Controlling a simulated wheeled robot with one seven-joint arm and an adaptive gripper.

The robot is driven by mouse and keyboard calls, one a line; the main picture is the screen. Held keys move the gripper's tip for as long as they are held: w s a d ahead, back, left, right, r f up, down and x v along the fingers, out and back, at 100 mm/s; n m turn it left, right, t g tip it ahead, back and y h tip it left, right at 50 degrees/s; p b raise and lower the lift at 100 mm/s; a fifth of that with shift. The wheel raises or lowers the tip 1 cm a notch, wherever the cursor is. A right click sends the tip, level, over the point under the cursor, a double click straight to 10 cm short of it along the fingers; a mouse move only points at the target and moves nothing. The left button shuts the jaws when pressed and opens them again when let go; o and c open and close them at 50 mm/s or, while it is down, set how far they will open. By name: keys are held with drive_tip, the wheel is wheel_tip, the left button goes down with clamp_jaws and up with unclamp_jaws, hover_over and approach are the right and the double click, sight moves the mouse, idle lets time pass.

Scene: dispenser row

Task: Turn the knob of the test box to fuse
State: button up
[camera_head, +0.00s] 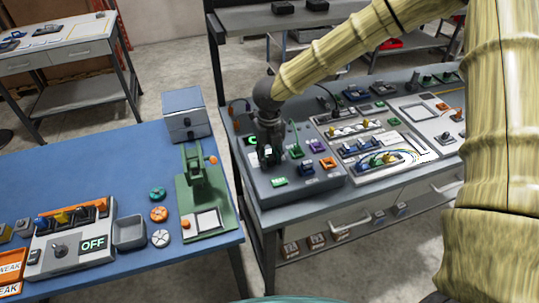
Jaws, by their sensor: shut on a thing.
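The dark grey box (262,190) on the right-hand bench, with sockets, coloured parts and a small green label (278,182), looks like the test box. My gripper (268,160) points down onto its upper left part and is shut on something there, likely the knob. The fingers hide the knob, so I cannot tell its setting. A small lit green spot (252,141) shows just left of my gripper. Any markings round the knob are too small to read.
Green, purple and blue parts stand on the box close right of my gripper. A light panel (375,150) with cables adjoins it. The blue bench (130,200) at left holds a green press (196,185), coloured wheels and a switch box (75,250) reading OFF. A gap separates the benches.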

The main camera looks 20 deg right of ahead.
sight(270, 157)
drive_tip(key=shift+m, duration=0.3)
drive_tip(key=o, duration=1)
drive_tip(key=shift+d, duration=0.1)
drive_tip(key=shift+o, duration=0.2)
wheel_tip(270, 157, up, 12)
idle(0.4)
